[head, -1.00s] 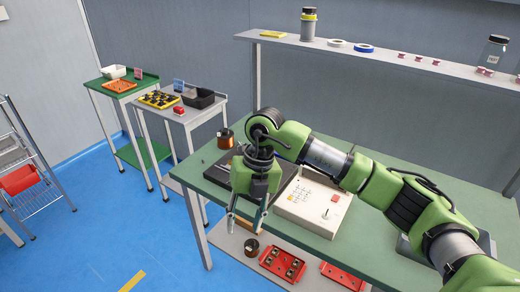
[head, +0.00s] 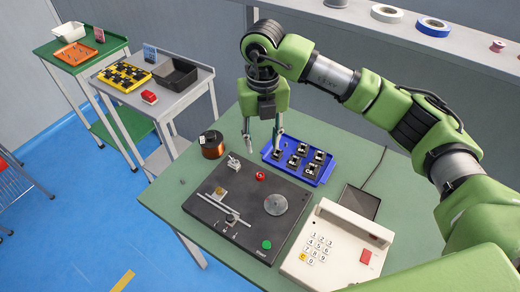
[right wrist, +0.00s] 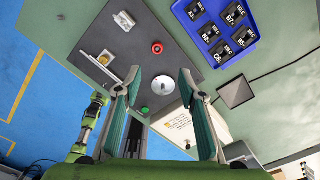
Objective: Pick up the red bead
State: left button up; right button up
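A small red round piece (head: 260,176) with a paler centre sits on the dark winder plate (head: 210,212), between a metal block and a grey disc. It also shows in the right wrist view (right wrist: 157,48); whether it is a loose bead or a fixed knob I cannot tell. My right gripper (head: 262,140) hangs above the table, pointing down, its fingers apart and empty. In the right wrist view the open fingers (right wrist: 160,78) frame the grey disc (right wrist: 163,85), with the red piece beyond their tips. My left gripper cannot be made out in either view.
A blue tray (head: 274,155) of black parts lies behind the plate. A copper coil (head: 212,145) stands at the back left. A keypad box (head: 330,238) is at the right. Side tables with trays stand left; a shelf (head: 400,27) runs behind.

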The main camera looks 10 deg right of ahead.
aim_at(260, 174)
jog(key=f, duration=0.2)
jog(key=f+p, duration=0.1)
jog(key=s+f, duration=0.1)
jog(key=f, duration=0.1)
jog(key=shift+a+f+p, duration=0.1)
jog(key=shift+f+p, duration=0.2)
jog(key=f, duration=0.1)
jog(key=f+p, duration=0.1)
jog(key=f, duration=0.1)
jog(key=shift+w+a+f, duration=0.1)
jog(key=shift+w+a, duration=0.05)
jog(key=shift+w, duration=0.2)
jog(key=f, duration=0.1)
jog(key=f+p, duration=0.1)
jog(key=f, duration=0.1)
jog(key=shift+w+f, duration=0.2)
jog(key=shift+f, duration=0.1)
jog(key=shift+f+p, duration=0.3)
jog(key=shift+f, duration=0.05)
jog(key=shift+a+f, duration=0.1)
jog(key=c, duration=0.8)
pick_arm(q)
jog(key=s+r, duration=0.3)
jog(key=s, duration=0.2)
jog(key=shift+a+r+g, duration=0.25)
jog(key=shift+r+g, duration=0.05)
jog(key=shift+r, duration=0.1)
